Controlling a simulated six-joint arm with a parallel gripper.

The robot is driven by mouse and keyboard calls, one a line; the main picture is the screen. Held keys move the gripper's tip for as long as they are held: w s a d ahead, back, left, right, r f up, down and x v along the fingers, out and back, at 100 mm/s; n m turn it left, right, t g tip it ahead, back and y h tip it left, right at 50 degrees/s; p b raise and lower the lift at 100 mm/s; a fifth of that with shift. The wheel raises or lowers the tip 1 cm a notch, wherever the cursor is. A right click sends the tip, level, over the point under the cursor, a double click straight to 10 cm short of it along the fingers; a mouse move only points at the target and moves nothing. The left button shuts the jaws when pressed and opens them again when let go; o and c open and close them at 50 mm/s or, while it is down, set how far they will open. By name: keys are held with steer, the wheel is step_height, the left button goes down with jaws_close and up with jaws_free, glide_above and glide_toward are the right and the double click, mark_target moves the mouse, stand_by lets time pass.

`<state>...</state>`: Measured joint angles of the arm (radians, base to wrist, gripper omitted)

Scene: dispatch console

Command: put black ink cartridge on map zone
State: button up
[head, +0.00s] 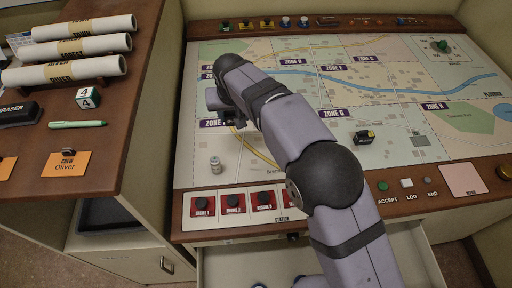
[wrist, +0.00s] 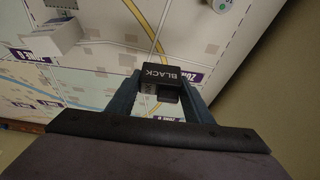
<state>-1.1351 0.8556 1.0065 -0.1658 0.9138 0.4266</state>
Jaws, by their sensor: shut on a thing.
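The black ink cartridge (wrist: 161,74), a small dark block with a white BLACK label, sits between the two fingers of my gripper (wrist: 162,85) in the wrist view. My gripper is shut on it, over the map. In the head view my gripper (head: 214,100) is above the left part of the map (head: 290,178), near a purple zone label (head: 212,123); I cannot make out the cartridge there. The map has several zones with purple labels. My arm hides part of its middle, including part of the lower zone labels.
A small white jar (head: 216,165) stands on the map's lower left. A dark cartridge-like block with yellow (head: 365,136) lies right of my arm. Red station buttons (head: 233,202) line the front edge. The left desk holds rolled maps (head: 84,46) and a number cube (head: 88,97).

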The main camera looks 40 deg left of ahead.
steer(key=shift+f+p, duration=1.55)
steer(key=shift+f, duration=3.4)
steer(key=shift+f, duration=0.1)
steer(key=o, duration=1)
steer(key=shift+o, duration=0.2)
steer(key=b+v, duration=0.3)
steer(key=v, duration=0.9)
